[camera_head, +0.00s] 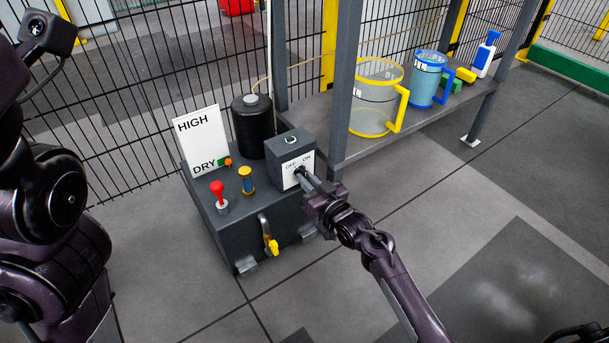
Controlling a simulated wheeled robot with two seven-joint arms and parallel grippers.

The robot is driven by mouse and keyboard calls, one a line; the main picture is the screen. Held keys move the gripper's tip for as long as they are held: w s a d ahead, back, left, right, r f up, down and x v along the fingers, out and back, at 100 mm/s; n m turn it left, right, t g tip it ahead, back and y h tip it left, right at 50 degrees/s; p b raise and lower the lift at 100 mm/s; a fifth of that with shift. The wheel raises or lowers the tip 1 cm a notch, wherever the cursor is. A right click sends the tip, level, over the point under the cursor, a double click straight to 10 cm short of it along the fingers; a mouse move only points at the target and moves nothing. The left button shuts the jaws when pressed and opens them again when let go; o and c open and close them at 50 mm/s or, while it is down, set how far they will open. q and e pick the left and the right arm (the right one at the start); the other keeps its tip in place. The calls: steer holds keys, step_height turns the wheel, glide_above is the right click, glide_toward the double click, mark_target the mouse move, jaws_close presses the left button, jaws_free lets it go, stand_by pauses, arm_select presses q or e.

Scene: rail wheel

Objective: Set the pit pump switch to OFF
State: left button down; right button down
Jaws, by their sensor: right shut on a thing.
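The pit pump switch box (293,146) is a grey box with a white OFF/ON label plate (290,173) on its front. It stands on the right part of a dark grey pump unit (233,232). My right gripper (304,177) is at the plate, shut on the small switch knob (299,170) below the OFF and ON words. The fingers hide most of the knob, so I cannot tell which way it points. My left arm is at the left edge; its gripper is not in view.
The unit also carries a HIGH/DRY board (202,140), a black cylinder (252,127), a red knob (218,194), a yellow-topped fitting (246,181) and a yellow-handled valve (271,245). A shelf (433,113) with jugs stands right. Mesh fence (130,95) is behind. Floor in front is clear.

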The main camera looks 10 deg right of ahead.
steer(key=n, duration=0.4)
steer(key=shift+n, duration=0.3)
steer(key=n+p, duration=0.1)
steer(key=n, duration=0.1)
steer(key=shift+n, duration=0.4)
steer(key=c, duration=1.3)
jaws_free()
steer(key=p+v, duration=0.5)
steer(key=v, duration=0.2)
